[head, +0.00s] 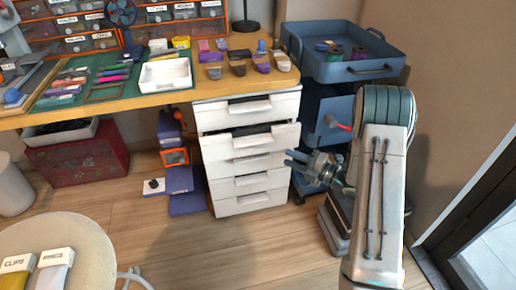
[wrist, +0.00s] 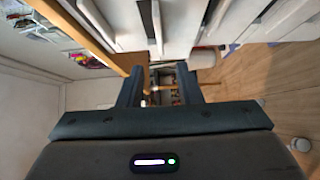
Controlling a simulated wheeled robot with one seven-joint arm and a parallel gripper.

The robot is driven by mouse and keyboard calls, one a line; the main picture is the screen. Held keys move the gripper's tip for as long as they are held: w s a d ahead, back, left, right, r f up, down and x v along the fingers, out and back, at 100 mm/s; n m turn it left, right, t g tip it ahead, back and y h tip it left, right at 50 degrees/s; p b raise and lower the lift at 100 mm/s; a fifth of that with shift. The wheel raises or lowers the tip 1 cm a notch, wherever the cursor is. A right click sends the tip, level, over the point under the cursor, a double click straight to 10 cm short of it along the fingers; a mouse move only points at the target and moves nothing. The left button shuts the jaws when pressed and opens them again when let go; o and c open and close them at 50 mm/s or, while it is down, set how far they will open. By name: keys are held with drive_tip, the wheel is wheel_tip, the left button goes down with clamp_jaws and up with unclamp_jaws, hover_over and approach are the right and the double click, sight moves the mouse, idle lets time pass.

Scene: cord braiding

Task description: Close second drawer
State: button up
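The white drawer unit (head: 206,170) stands under the desk. Its second drawer (head: 270,143) from the top is pulled out a little, and a dark strip of its inside shows above its front. The top drawer (head: 285,103) and the lower drawers look shut. My gripper (head: 288,158) is just right of the unit, near the second drawer's height, with its fingers pointing left. In the wrist view, my gripper (wrist: 159,88) has its two fingers apart with nothing held between them. White drawer fronts (wrist: 205,22) show at the top there; contact cannot be told.
The wooden desk (head: 150,101) above holds a white tray (head: 165,74) and several small items. A blue cart (head: 345,70) stands right of the drawers, close behind my arm. A purple and orange object (head: 178,175) stands left of the unit.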

sight(270, 137)
drive_tip(key=b+x, duration=0.2)
drive_tip(key=x, duration=1.1)
drive_tip(key=shift+b, duration=0.4)
drive_tip(key=shift+w, duration=0.1)
clamp_jaws()
